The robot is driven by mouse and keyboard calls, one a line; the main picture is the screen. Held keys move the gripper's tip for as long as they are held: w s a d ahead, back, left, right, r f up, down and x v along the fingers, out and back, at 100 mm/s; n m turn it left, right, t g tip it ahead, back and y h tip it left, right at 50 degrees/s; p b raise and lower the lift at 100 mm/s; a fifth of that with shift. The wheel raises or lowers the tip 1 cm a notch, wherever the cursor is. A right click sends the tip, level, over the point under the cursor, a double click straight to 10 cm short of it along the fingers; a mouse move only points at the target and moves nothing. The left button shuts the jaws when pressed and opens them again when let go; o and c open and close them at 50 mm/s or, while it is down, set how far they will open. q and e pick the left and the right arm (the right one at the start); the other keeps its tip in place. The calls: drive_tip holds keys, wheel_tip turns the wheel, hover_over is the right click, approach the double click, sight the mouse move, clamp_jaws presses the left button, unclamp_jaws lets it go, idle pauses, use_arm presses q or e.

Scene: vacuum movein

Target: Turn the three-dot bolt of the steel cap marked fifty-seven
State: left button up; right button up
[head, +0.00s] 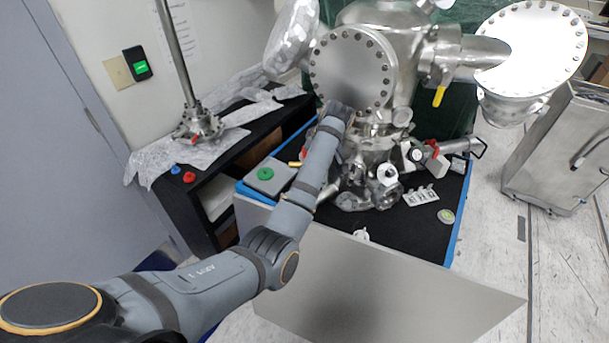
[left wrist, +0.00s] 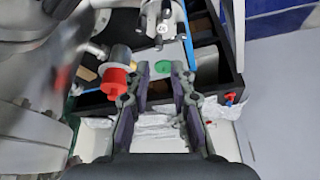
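A large round steel cap (head: 352,72) with a ring of bolts faces me on the vacuum chamber in the head view. A second bolted steel cap (head: 532,48) sits at the upper right. I cannot read a fifty-seven or make out a three-dot bolt on either. My left arm reaches up to the lower edge of the first cap, and its fingers are hidden there. In the left wrist view my left gripper (left wrist: 161,76) is open, with nothing between its fingers. Steel chamber parts (left wrist: 30,110) lie left of it. My right gripper is not in view.
A grey block with a green disc (head: 264,174) sits on the black bench top (head: 400,228). A red-ended fitting (left wrist: 118,82) is close left of the gripper in the wrist view. A grey metal cabinet (head: 550,150) stands at the right.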

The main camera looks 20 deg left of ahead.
use_arm(q)
drive_tip(key=p+x, duration=0.1)
drive_tip(key=x, duration=0.7)
drive_tip(key=shift+w+f, duration=0.1)
drive_tip(key=shift+f, duration=0.25)
clamp_jaws()
